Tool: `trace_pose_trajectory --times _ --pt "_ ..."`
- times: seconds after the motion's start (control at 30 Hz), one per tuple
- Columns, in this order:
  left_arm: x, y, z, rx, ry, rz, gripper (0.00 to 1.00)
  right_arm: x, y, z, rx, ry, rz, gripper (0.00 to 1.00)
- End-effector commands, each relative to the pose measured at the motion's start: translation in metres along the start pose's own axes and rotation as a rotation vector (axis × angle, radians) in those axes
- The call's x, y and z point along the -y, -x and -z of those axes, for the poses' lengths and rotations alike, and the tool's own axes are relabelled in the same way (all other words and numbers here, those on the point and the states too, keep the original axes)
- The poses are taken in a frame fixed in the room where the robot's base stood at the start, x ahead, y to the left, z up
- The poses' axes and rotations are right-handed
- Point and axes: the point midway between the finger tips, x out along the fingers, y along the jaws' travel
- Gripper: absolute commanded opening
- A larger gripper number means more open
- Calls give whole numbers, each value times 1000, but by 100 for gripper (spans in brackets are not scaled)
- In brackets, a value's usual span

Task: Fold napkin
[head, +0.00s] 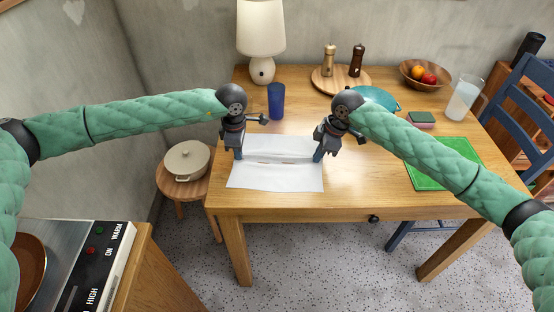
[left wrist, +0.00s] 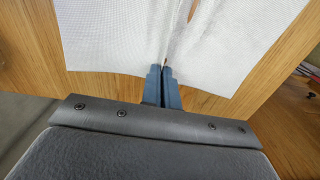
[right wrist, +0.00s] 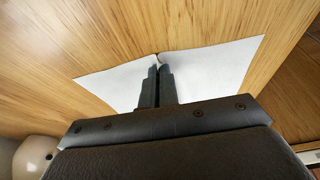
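The white napkin (head: 275,179) lies on the wooden table near its front edge, with a raised crease running across it between my two grippers. My left gripper (head: 238,156) is at the napkin's left edge. In the left wrist view its fingers (left wrist: 164,72) are together, with the cloth (left wrist: 110,35) gathered at the tips. My right gripper (head: 318,157) is at the right edge. In the right wrist view its fingers (right wrist: 158,72) are closed at the napkin's edge (right wrist: 215,70), where the cloth puckers. The grippers hide the pinched spots in the head view.
A blue cup (head: 276,101) stands just behind the left gripper. A teal dish (head: 378,98) is behind the right arm, and a green mat (head: 443,166) lies right of it. A lamp (head: 262,40), board with mills (head: 340,80), fruit bowl (head: 425,76) and glass (head: 463,99) stand farther back.

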Motion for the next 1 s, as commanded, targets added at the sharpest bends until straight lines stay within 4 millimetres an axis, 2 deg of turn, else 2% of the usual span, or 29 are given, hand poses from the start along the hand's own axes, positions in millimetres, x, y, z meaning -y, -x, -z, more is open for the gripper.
trace_pose_trajectory --times 0.57,1.0 --pt "0 3 0 0 0 1 0 0 3 1 0 0 0 0" --pt "0 31 0 0 0 0 0 0 30 9 0 0 0 0"
